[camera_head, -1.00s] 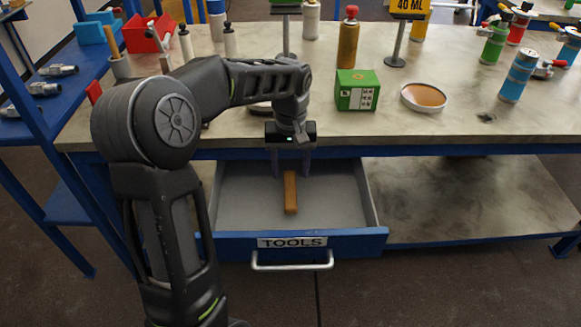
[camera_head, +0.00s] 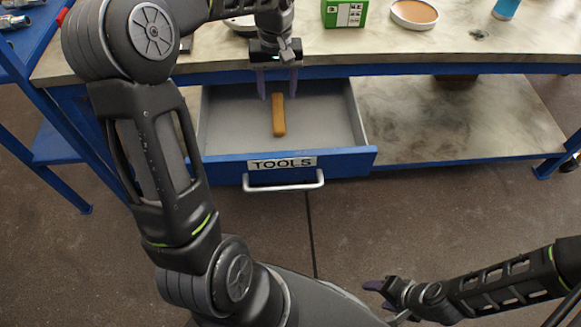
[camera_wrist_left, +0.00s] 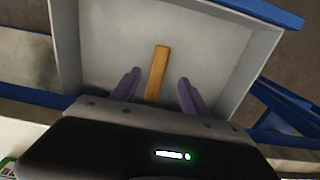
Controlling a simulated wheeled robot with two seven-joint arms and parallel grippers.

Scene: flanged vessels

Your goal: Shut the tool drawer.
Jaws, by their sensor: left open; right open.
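The tool drawer (camera_head: 225,136) is pulled out below the workbench, with a blue front labelled TOOLS and a pale handle (camera_head: 283,187). It also shows in the left wrist view (camera_wrist_left: 215,45). A wooden bar (camera_head: 279,115) lies inside it and shows between the fingers in the left wrist view (camera_wrist_left: 158,72). My left gripper (camera_head: 277,92) is open and empty, pointing down over the back of the drawer; in the head view its fingertips are near the bar's far end. My right gripper (camera_head: 378,292) is open and empty at the lower right, away from the drawer.
The workbench top (camera_head: 385,48) carries a green box (camera_head: 344,12) and a round dish (camera_head: 414,13). A lower shelf (camera_head: 440,125) lies right of the drawer. A blue rack (camera_head: 35,60) stands at the left. The floor before the drawer front is clear.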

